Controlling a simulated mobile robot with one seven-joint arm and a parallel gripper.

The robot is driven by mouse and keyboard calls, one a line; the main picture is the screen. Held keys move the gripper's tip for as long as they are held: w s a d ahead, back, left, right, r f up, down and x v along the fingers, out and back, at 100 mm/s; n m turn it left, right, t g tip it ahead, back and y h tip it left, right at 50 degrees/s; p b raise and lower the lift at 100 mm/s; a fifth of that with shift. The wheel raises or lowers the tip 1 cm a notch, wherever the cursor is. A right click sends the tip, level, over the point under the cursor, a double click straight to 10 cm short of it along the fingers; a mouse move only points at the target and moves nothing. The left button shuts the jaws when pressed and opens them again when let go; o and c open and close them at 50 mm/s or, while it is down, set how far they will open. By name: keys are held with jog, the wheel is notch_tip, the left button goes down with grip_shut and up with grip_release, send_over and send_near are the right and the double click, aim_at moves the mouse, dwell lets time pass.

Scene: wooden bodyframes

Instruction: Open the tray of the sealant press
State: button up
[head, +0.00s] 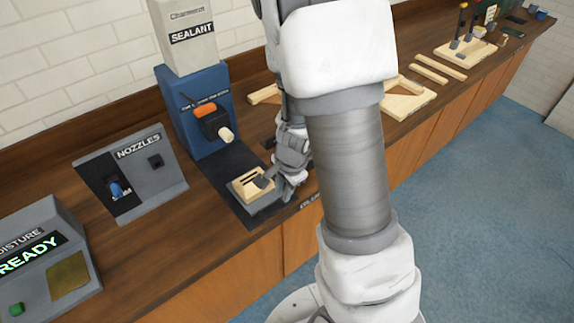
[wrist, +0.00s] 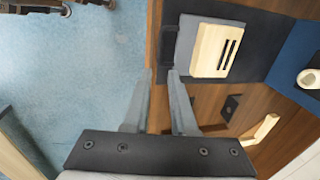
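The sealant press (head: 195,90) is a blue body with a pale SEALANT box on top, an orange part and a pale nozzle. Its grey tray (head: 268,206) lies on the black base and bears a slotted wooden block (head: 243,186). In the wrist view the tray (wrist: 185,40) shows beside the wooden block (wrist: 214,50), with a dark bar, apparently its handle (wrist: 166,46), on its front side. My gripper (wrist: 161,72) is open and empty, its fingertips close to that bar. In the head view my gripper (head: 272,178) is beside the tray and partly hides it.
A NOZZLES box (head: 130,175) and a moisture unit reading READY (head: 45,260) stand left on the wooden counter. Wooden frame pieces (head: 410,100) lie farther right. The blue floor (head: 480,190) in front of the counter is clear.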

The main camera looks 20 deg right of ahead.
notch_tip(320, 180, up, 8)
jog(key=s+p, duration=0.1)
jog(key=p, duration=0.1)
jog(key=shift+s+d+p, duration=0.25)
jog(key=shift+p, duration=0.15)
jog(key=s+a+r+n+t+y+b, duration=0.1)
jog(key=s+a+r+n, duration=0.1)
jog(key=r+n, duration=0.25)
jog(key=s+a+r+n+t+y+b, duration=0.1)
jog(key=s+a+r+n+b, duration=0.15)
jog(key=r, duration=0.35)
jog(key=s+d+r+n+t+h+b, duration=0.1)
jog(key=s+r+n+h, duration=0.1)
jog(key=s+r+n, duration=0.4)
jog(key=shift+s+d+r+n+t+h, duration=0.25)
jog(key=shift+s+n, duration=0.45)
jog(key=shift+s, duration=0.4)
dwell(0.4)
